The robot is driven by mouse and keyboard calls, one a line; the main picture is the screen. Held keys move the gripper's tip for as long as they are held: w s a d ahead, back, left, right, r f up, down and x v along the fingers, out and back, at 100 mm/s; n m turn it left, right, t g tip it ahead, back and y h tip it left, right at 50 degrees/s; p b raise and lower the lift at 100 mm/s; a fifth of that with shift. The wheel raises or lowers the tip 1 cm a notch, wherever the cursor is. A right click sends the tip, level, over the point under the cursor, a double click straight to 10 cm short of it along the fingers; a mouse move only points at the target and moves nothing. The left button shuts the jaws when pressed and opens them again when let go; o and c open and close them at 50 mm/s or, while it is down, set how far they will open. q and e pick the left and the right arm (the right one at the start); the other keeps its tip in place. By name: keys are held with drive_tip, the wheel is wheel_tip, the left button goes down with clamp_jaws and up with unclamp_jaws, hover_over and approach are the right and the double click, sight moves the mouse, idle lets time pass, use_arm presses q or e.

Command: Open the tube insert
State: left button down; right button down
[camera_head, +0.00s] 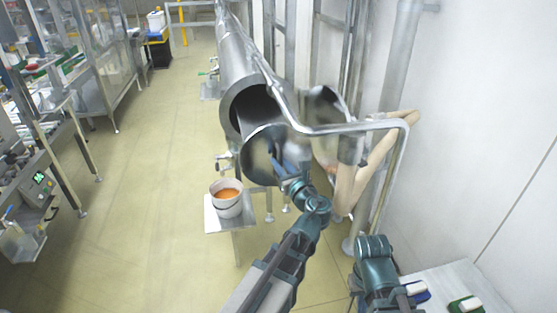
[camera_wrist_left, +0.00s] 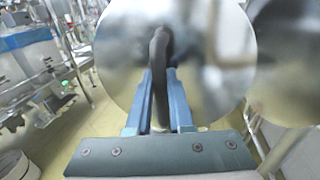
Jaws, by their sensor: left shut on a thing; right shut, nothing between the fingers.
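The large steel tube (camera_head: 229,55) runs away from me, and its near end shows a dark opening. A round, shiny metal disc (camera_head: 256,158) stands at this end, with the dark opening visible above it; it fills much of the left wrist view (camera_wrist_left: 120,45). A dark curved handle (camera_wrist_left: 160,45) is on the disc's face. My left gripper (camera_wrist_left: 160,98) is shut on this handle, its blue fingers on either side of it. My right gripper (camera_head: 375,255) is shut and empty at the lower right, away from the tube; its fingertips are hard to make out.
A white bucket with orange contents (camera_head: 228,196) stands on a small metal stand (camera_head: 212,222) below the tube end. A bent metal pipe (camera_head: 350,128) and a beige jointed part (camera_head: 375,165) are close on the right. Open floor (camera_head: 150,190) lies left.

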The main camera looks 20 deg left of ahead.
idle(0.3)
use_arm(q)
drive_tip(key=c, duration=0.8)
unclamp_jaws()
drive_tip(key=shift+s, duration=0.1)
